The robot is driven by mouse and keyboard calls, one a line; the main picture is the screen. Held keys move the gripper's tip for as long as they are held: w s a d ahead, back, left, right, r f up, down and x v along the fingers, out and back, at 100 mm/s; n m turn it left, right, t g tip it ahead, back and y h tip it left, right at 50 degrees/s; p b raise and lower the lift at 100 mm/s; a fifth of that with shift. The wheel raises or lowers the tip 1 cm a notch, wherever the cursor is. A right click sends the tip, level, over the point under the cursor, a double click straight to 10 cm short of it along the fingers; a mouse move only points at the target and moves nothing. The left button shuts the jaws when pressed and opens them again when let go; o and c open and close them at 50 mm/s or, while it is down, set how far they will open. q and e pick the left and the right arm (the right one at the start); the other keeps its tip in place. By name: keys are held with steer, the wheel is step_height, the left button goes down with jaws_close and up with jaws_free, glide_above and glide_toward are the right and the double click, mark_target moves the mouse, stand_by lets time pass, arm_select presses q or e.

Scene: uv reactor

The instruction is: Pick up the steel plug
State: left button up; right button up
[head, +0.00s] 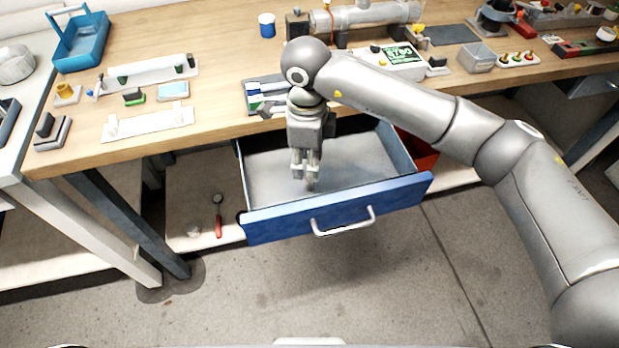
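My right gripper (306,180) points straight down inside the open blue drawer (341,219). Its fingertips are low, near the drawer's pale floor, left of the drawer's middle. A small grey shape shows at the fingertips, but I cannot tell whether it is the steel plug or part of the fingers. The fingers look close together, and I cannot tell whether they are shut on something. I cannot make out the steel plug for sure anywhere. The gripper hides part of the drawer floor behind it. My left gripper is out of view.
The wooden bench top (218,40) overhangs the back of the drawer. It carries a blue caddy (80,42), a blue cup (267,25), a metal cylinder (366,15) and a device with a green screen (399,54). A red-handled tool (218,219) lies on the lower shelf. The front floor is clear.

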steer(key=shift+w+d+f+p, duration=0.15)
steer(key=shift+f+p, duration=0.15)
steer(key=shift+f, duration=1.2)
steer(key=shift+w+d+f+p, duration=0.15)
steer(key=shift+f+p, duration=0.15)
steer(key=shift+f, duration=1.15)
steer(key=shift+a, duration=0.1)
jaws_close()
